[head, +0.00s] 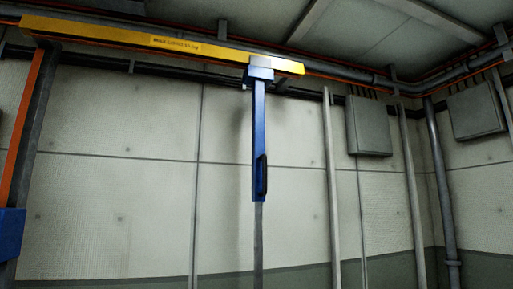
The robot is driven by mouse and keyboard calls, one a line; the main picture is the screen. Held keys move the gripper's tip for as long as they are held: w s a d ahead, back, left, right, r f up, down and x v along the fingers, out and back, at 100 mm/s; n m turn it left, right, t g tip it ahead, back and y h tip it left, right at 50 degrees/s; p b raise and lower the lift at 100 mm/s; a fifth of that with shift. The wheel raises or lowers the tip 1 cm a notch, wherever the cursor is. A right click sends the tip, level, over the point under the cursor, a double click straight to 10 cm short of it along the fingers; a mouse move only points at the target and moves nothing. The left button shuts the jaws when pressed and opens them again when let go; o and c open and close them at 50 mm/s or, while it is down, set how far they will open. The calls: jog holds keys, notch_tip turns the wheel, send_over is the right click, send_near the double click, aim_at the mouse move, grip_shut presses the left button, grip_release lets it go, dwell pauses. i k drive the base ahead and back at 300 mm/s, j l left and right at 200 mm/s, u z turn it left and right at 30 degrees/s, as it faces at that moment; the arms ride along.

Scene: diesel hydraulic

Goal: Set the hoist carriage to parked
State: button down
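A yellow overhead beam (150,42) with a dark label on it runs across the upper left. The hoist carriage (261,69), a grey and blue block, sits on the beam near its right end. A blue vertical bar (259,135) hangs from the carriage. A black handle (262,174) is fixed to the bar's lower part. A thinner grey post (258,242) continues below the bar to the bottom edge of the picture. No marking of a parked position can be made out. My gripper is not in view.
An orange and grey upright (27,140) with a blue block (10,234) stands at the far left. Grey wall boxes (369,125) and vertical pipes (440,190) line the right side. Pale wall panels (110,190) lie behind. The floor is not in view.

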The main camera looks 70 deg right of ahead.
aim_at(259, 75)
jog(key=z, duration=2.1)
